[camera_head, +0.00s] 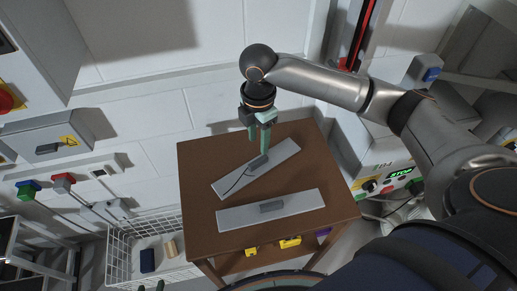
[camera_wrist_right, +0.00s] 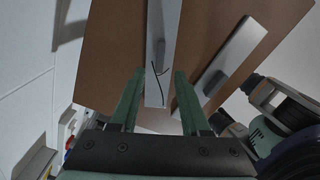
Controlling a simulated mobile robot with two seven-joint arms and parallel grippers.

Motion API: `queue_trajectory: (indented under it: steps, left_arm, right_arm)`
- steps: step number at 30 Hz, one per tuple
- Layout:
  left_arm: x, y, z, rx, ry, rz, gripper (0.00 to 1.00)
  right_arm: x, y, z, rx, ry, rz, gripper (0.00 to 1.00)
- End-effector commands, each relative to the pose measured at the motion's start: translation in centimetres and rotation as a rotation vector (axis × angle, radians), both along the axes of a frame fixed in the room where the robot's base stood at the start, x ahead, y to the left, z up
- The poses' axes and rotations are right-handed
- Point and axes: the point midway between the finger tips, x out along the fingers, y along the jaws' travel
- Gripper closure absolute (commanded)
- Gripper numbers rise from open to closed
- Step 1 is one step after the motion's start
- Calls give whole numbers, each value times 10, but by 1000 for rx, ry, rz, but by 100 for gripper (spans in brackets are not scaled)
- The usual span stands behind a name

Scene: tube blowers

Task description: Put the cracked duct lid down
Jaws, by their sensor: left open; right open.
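The cracked duct lid (camera_head: 232,182) is a flat grey plate with a dark crack line and a raised handle. It lies at a slant on the brown table (camera_head: 196,160). It also shows in the right wrist view (camera_wrist_right: 154,92). My right gripper (camera_head: 260,148) is open, its green fingers pointing down at the handle. In the right wrist view the fingers (camera_wrist_right: 159,72) stand apart on either side of the lid, with nothing gripped.
A second lid (camera_head: 293,202), without a visible crack, lies nearer on the table. A white wire basket (camera_head: 120,246) with a blue and a tan block stands left. Yellow items (camera_head: 290,242) sit below the tabletop. A machine with a STOP display (camera_head: 400,172) stands right.

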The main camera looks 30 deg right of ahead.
Motion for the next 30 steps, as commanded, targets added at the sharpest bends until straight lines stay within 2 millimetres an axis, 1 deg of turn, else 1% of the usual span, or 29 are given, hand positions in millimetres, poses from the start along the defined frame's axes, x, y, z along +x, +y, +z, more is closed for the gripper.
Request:
queue_trajectory:
  steps: [1, 3, 6, 9, 30]
  left_arm:
    - [0, 0, 2, 0, 0, 0, 50]
    - [0, 0, 3, 0, 0, 0, 50]
    - [0, 0, 3, 0, 0, 0, 50]
    - [0, 0, 3, 0, 0, 0, 50]
    - [0, 0, 4, 1, -1, -1, 50]
  right_arm:
    - [1, 0, 11, 1, -3, 1, 54]
    - [1, 0, 21, 0, -3, 1, 54]
    - [0, 0, 31, 0, 0, 1, 54]
    - [0, 0, 36, 0, -1, 0, 54]
    - [0, 0, 37, 0, 1, 0, 54]
